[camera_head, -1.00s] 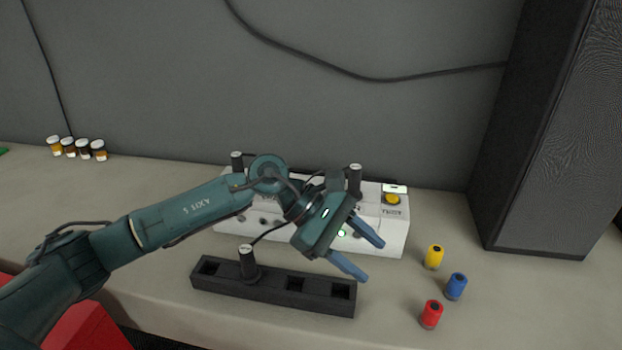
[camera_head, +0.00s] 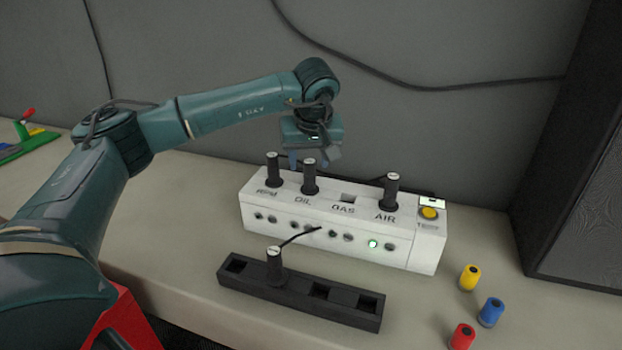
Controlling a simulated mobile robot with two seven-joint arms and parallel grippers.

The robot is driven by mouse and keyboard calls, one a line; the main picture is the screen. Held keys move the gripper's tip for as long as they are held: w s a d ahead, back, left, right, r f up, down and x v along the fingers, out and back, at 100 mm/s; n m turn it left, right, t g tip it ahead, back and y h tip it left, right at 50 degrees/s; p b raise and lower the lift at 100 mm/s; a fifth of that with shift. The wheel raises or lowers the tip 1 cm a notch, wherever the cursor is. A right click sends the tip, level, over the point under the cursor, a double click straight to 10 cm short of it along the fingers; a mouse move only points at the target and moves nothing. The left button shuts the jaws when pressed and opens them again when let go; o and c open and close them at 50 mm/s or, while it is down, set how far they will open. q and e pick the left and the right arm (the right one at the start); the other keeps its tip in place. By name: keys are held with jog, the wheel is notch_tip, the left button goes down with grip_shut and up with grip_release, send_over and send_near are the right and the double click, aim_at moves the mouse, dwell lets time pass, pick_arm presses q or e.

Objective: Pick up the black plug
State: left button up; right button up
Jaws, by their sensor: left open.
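Several black plugs with pale tops are in view. On the white box (camera_head: 345,222), one plug (camera_head: 273,172) stands at RPM, one (camera_head: 309,178) at OIL and one (camera_head: 391,193) at AIR. The GAS socket (camera_head: 347,198) is empty. Another black plug (camera_head: 275,268) stands upright in the black holder (camera_head: 255,290) in front of the box, with a black cable running from its top. My left gripper (camera_head: 312,157) points down, open, just above and behind the OIL plug; I cannot tell whether it touches it. My right gripper is not in view.
A yellow button (camera_head: 429,213) sits at the box's right end. Yellow (camera_head: 469,277), blue (camera_head: 491,312) and red (camera_head: 462,337) cylinders stand at the right. A dark speaker-like cabinet (camera_head: 580,200) stands at the far right. A grey wall is behind.

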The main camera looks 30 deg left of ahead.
aim_at(309, 175)
pick_arm(q)
jog(key=p+x, duration=0.1)
jog(key=x, duration=0.5)
jog(key=shift+w+f, duration=0.15)
jog(key=shift+f, duration=0.15)
jog(key=shift+r, duration=0.1)
jog(key=c, duration=0.7)
